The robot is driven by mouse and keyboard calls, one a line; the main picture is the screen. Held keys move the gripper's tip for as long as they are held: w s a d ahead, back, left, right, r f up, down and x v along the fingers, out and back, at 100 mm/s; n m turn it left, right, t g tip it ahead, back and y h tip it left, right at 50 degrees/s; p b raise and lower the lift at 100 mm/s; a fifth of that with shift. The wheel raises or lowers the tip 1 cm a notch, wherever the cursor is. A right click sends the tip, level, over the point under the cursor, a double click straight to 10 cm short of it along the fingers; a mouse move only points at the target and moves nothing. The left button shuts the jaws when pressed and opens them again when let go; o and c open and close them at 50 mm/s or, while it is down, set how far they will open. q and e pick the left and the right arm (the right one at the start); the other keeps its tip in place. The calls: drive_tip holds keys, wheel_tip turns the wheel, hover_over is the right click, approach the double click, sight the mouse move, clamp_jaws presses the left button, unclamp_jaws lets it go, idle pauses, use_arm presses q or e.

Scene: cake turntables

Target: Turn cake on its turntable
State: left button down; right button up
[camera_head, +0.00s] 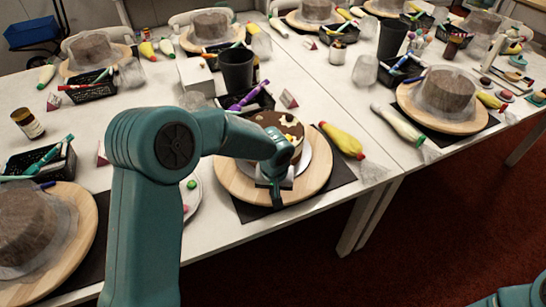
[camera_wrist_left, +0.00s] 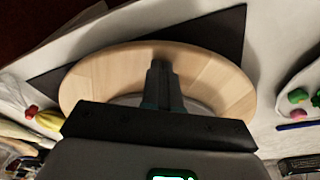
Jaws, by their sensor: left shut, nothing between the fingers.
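A chocolate-brown cake (camera_head: 286,124) with pale and coloured decorations sits on a pale cake board on a round wooden turntable (camera_head: 317,176). My left arm hides part of the cake. The turntable also shows in the wrist view (camera_wrist_left: 90,82), where my gripper covers its middle. My left gripper (camera_head: 276,202) points down at the near side of the turntable, in front of the cake. Its fingers (camera_wrist_left: 161,66) are shut with nothing between them, over the wood near the rim; I cannot tell whether they touch it. My right gripper is out of view; only some teal arm shows at the bottom right.
A dark mat (camera_head: 340,172) lies under the turntable. A yellow piping bag (camera_head: 343,140) lies to its right, and a plate with coloured pieces (camera_wrist_left: 305,100) is beside it. A black cup (camera_head: 237,70) stands behind. Other wrapped cakes (camera_head: 447,92) stand on turntables around the white tables.

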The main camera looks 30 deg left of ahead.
sight(306, 189)
use_arm(q)
drive_tip(key=shift+w+d, duration=0.4)
drive_tip(key=shift+d, duration=0.3)
drive_tip(key=shift+w+d, duration=0.35)
drive_tip(key=shift+d, duration=0.35)
drive_tip(key=shift+w+d, duration=2.1)
drive_tip(key=shift+w, duration=0.25)
